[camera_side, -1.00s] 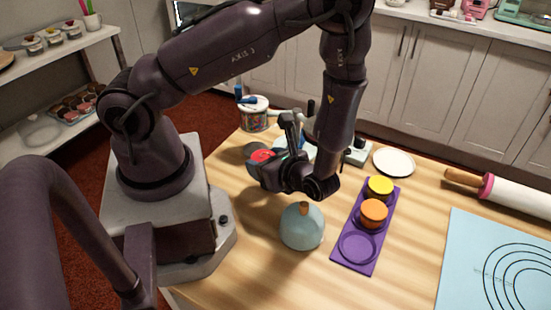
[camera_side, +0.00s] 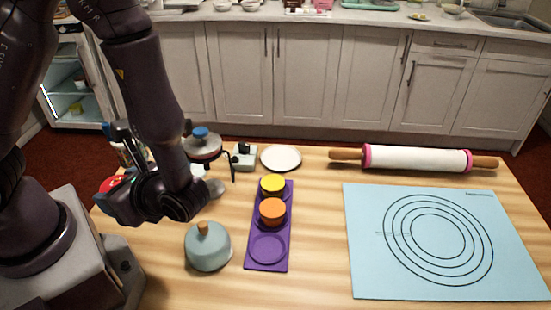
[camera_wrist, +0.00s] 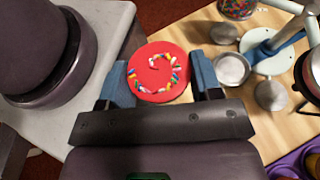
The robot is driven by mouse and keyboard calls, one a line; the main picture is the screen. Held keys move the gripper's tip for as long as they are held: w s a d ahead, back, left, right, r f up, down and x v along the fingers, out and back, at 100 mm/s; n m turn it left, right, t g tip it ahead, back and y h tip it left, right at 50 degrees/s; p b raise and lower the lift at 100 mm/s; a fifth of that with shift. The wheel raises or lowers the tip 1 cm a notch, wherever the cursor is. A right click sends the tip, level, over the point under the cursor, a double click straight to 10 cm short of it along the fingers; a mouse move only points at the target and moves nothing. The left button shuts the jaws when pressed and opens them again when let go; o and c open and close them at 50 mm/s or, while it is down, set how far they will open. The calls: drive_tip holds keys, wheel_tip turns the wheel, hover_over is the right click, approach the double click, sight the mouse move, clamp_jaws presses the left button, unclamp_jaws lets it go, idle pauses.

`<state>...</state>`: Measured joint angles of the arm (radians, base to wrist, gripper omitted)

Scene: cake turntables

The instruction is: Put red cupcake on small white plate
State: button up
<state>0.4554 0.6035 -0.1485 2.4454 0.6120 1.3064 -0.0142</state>
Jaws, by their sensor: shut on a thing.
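The red cupcake (camera_wrist: 158,68), with a flat red top and a curl of coloured sprinkles, sits between the two blue fingers of my gripper (camera_wrist: 160,84) in the wrist view. The fingers are shut on its sides. In the side view my gripper (camera_side: 116,196) is at the left end of the table, with a bit of the red cupcake (camera_side: 109,184) showing; the rest is hidden. The small white plate (camera_side: 281,157) lies empty near the table's back edge, to the right of my gripper and apart from it.
A purple tray (camera_side: 267,251) holds a yellow cupcake (camera_side: 272,184) and an orange cupcake (camera_side: 272,211); its front round is empty. A pale blue dome (camera_side: 208,248) with a wooden knob stands left of it. A rolling pin (camera_side: 415,159) and a blue mat (camera_side: 370,280) lie right.

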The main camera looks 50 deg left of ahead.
wheel_tip(320, 180, up, 6)
drive_tip(key=shift+r, duration=0.2)
drive_tip(key=shift+w, duration=0.3)
drive_tip(key=w+f+m+t, duration=0.1)
drive_tip(key=w+f, duration=0.1)
drive_tip(key=w, duration=0.7)
wheel_tip(320, 180, up, 2)
drive_tip(key=m+t, duration=0.8)
drive_tip(key=t, duration=0.1)
hover_over(282, 159)
wheel_tip(282, 159, down, 16)
drive_tip(key=shift+s+f, duration=0.15)
drive_tip(key=shift+f, duration=2.25)
